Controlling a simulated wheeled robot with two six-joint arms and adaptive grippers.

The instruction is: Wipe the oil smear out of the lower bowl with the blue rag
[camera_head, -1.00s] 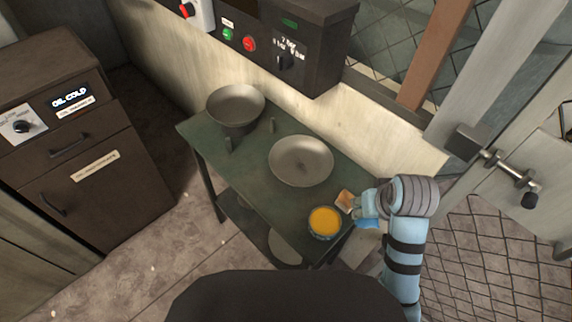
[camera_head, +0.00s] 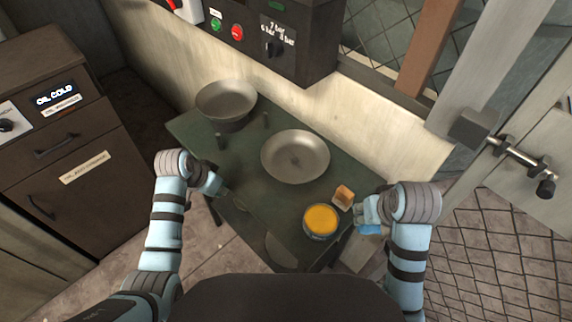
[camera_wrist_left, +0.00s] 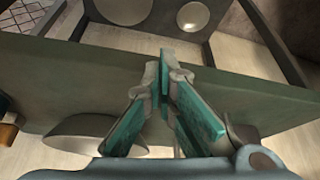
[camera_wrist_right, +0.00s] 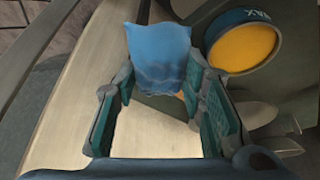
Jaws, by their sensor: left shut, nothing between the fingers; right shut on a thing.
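One shallow grey metal bowl (camera_head: 295,157) rests near the middle of the green table (camera_head: 262,190). A second grey bowl (camera_head: 226,100) sits at the table's back left, seemingly raised on something dark. A faint darker patch shows at the middle bowl's centre; I cannot tell whether it is oil. My right gripper (camera_head: 366,213) is shut on the blue rag (camera_head: 369,230) at the table's right edge. The rag bulges beyond the fingertips in the right wrist view (camera_wrist_right: 160,55). My left gripper (camera_head: 223,192) is shut and empty at the table's front left edge, apart from both bowls.
An open tin of yellow-orange stuff (camera_head: 321,219) and a small orange-brown block (camera_head: 343,198) stand near the right gripper. A control box (camera_head: 280,40) hangs behind. A brown cabinet (camera_head: 70,150) stands left.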

